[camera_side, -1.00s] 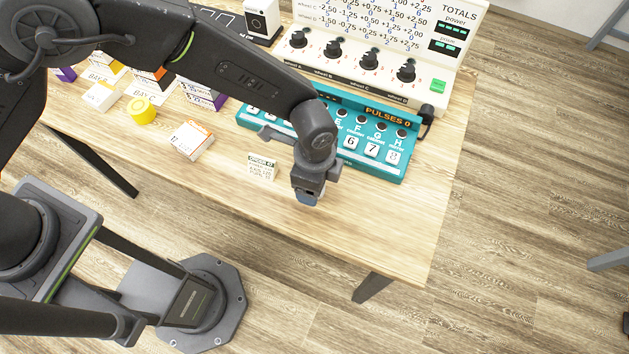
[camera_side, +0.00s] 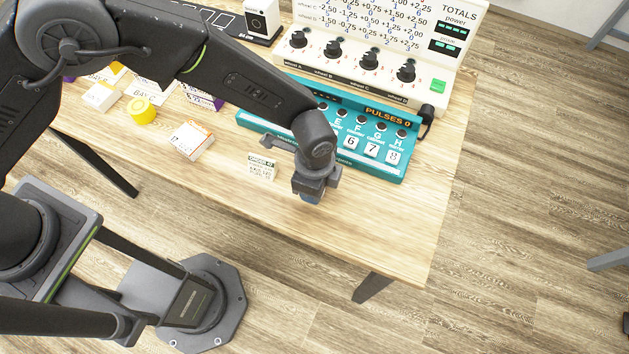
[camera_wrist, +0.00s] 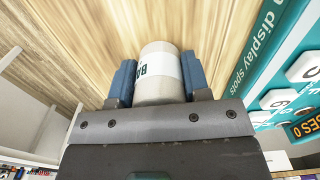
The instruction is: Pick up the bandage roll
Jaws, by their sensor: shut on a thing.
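The bandage roll (camera_wrist: 158,77) is a pale cylinder with a white label and dark green letters. In the wrist view it sits between the two blue fingers of my gripper (camera_wrist: 157,80), which touch it on both sides. In the side view my gripper (camera_side: 310,197) points down over the front part of the wooden table, in front of the teal panel. The roll is hidden there behind the gripper. I cannot tell whether the roll touches the table.
A teal panel (camera_side: 255,122) with numbered keys lies behind my gripper. A white console (camera_side: 427,98) with black knobs stands behind it. A small order card (camera_side: 262,168), an orange-white box (camera_side: 191,140) and a yellow roll (camera_side: 142,109) are to the left. Bare table lies right of the gripper.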

